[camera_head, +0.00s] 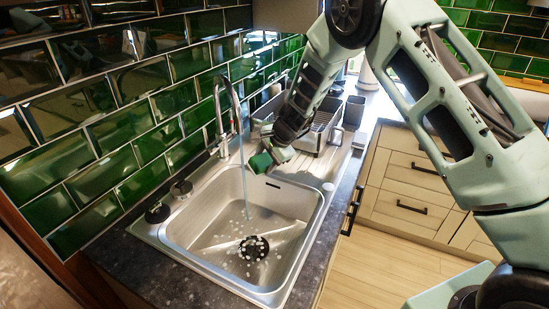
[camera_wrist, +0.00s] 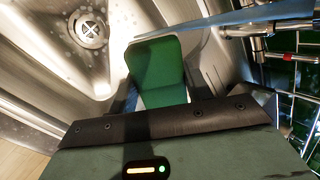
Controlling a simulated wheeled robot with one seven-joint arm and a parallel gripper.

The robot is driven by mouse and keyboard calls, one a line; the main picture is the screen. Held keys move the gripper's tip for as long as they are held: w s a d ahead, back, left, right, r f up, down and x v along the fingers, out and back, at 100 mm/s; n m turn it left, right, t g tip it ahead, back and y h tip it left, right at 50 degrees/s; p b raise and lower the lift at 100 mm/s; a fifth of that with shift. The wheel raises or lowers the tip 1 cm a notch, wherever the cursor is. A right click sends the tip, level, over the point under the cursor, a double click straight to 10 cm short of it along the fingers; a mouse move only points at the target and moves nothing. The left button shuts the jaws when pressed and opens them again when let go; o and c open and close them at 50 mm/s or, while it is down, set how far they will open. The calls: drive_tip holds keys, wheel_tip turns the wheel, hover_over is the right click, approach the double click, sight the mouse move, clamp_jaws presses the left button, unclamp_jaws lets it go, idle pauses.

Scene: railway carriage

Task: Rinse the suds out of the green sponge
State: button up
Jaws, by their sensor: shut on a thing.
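The green sponge (camera_head: 260,162) is held at the tip of my gripper (camera_head: 270,158), above the back right part of the steel sink (camera_head: 172,229). In the wrist view the sponge (camera_wrist: 158,68) sits between my two fingers, flat face showing; no suds can be made out on it. The tap (camera_head: 222,100) is running. Its thin water stream (camera_head: 243,180) falls into the basin just left of the sponge, apparently apart from it. White suds dots lie around the drain (camera_head: 254,248), which also shows in the wrist view (camera_wrist: 88,30).
A dish rack (camera_head: 318,128) stands on the drainer behind my gripper. Two dark round knobs (camera_head: 158,212) sit on the sink's left rim. Green tiles (camera_head: 120,150) wall the left side. Drawers (camera_head: 405,180) are at the right. The basin's middle is open.

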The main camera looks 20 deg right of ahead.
drive_tip(key=w+a+p, duration=0.4)
drive_tip(key=shift+w, duration=0.25)
drive_tip(key=shift+a, duration=0.1)
idle(5.6)
drive_tip(key=s+d+b, duration=0.6)
drive_tip(key=s+b, duration=0.1)
drive_tip(key=shift+s+d+b, duration=0.2)
drive_tip(key=shift+d+b, duration=0.15)
drive_tip(key=shift+b, duration=0.05)
idle(0.4)
